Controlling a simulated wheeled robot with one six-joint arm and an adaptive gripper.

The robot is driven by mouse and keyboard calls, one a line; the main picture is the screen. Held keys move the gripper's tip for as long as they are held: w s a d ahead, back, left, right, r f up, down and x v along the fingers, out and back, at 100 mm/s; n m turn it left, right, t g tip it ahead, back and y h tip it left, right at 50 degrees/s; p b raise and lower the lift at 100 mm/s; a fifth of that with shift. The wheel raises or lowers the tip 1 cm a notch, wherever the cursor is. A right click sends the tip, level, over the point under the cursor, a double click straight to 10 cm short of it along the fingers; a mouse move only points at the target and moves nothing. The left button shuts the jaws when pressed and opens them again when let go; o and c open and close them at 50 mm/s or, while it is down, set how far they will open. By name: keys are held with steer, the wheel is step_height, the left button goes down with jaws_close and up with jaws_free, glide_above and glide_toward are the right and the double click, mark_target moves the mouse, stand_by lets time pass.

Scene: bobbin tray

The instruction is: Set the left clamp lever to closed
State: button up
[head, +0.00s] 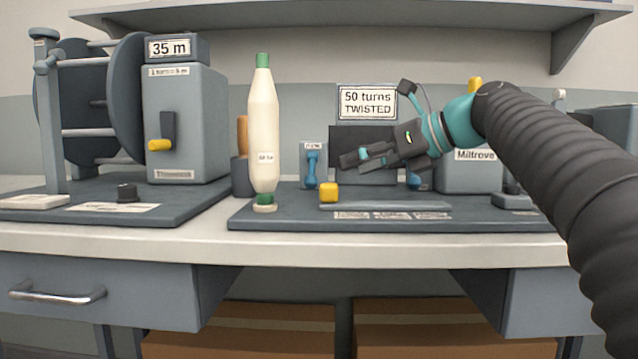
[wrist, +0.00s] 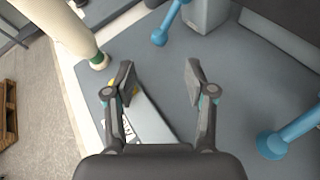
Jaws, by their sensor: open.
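The left clamp lever (head: 312,169) is blue and stands roughly upright against a small grey block in the head view. In the wrist view the blue lever (wrist: 168,25) at the top, its round end towards me, appears to be the same one. The right clamp lever (head: 417,180) is partly hidden behind my gripper; a second blue lever (wrist: 290,135) shows at the right of the wrist view. My gripper (head: 352,158) is open and empty, above the board and right of the left lever.
A cream bobbin (head: 264,130) stands left of the left lever. A yellow knob (head: 329,192) and a grey bar (head: 385,206) lie at the board's front. A sign (head: 367,102) stands behind my gripper. A reel machine (head: 186,125) fills the left side.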

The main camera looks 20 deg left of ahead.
mark_target(317, 179)
steer(key=b+x, duration=0.1)
steer(key=x, duration=0.9)
steer(key=shift+s, duration=0.1)
jaws_close()
